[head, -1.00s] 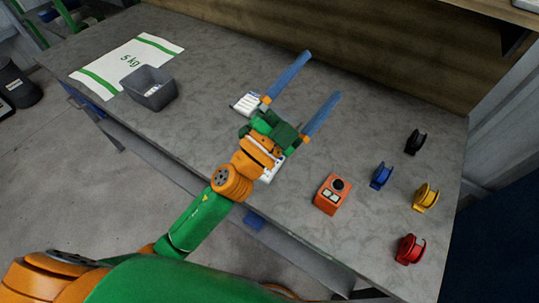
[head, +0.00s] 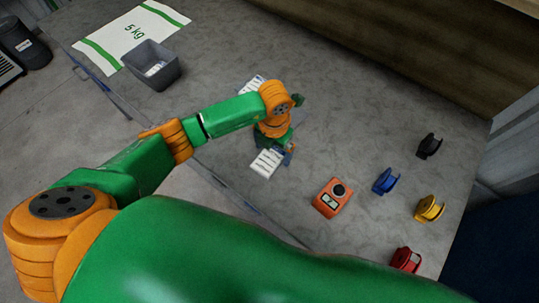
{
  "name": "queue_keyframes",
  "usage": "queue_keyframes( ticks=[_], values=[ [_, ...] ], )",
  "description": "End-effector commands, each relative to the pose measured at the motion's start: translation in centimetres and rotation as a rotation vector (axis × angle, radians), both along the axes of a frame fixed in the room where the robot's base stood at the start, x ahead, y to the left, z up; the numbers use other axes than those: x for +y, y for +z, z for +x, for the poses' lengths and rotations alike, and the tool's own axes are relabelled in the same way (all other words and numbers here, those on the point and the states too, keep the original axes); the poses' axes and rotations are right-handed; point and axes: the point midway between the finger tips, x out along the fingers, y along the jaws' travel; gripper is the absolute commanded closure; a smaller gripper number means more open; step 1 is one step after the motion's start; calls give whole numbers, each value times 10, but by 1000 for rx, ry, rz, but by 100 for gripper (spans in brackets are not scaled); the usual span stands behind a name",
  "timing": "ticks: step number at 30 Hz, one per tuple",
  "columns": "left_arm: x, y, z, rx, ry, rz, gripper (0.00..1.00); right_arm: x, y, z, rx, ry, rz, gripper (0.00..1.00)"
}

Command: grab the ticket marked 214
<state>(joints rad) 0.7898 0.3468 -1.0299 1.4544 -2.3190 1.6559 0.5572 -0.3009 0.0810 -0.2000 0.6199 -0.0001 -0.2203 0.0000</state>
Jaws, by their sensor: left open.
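One white printed ticket (head: 266,162) lies on the grey bench just in front of my left gripper. Another white ticket (head: 252,84) lies behind the gripper, partly covered by my wrist. A further white paper (head: 153,69) lies inside the grey bin. No number can be read on any of them, so I cannot tell which is 214. My left gripper (head: 277,146) is open and points down at the bench between the two tickets on it. A blue finger shows beside the nearer ticket; the rest is mostly hidden by my wrist. My right gripper is not in view.
The grey bin (head: 174,72) stands at the left beside a flat white 5 kg sack (head: 117,29). An orange device (head: 332,198) is right of the gripper. Black (head: 429,146), blue (head: 385,181), yellow (head: 429,208) and red (head: 406,260) spools stand at the right.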

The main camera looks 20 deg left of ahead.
Motion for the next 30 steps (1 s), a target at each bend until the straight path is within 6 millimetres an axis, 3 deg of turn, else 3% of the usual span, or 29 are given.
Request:
queue_keyframes(
  ticks=[7, 15, 16, 25, 30],
  values=[
    [-1, -5, 0, 0, -1, -2, 3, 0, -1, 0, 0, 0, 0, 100],
    [-1, -5, 0, 0, -2, -3, 76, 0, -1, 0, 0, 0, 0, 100],
    [-1, -5, 0, 0, -2, -3, 80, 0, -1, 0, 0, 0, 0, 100],
    [-1, 2, 1, -2, -2, -4, 80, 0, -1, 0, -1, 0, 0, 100],
    [-1, 35, -6, -5, -6, -6, 80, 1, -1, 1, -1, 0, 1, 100]
  ],
)
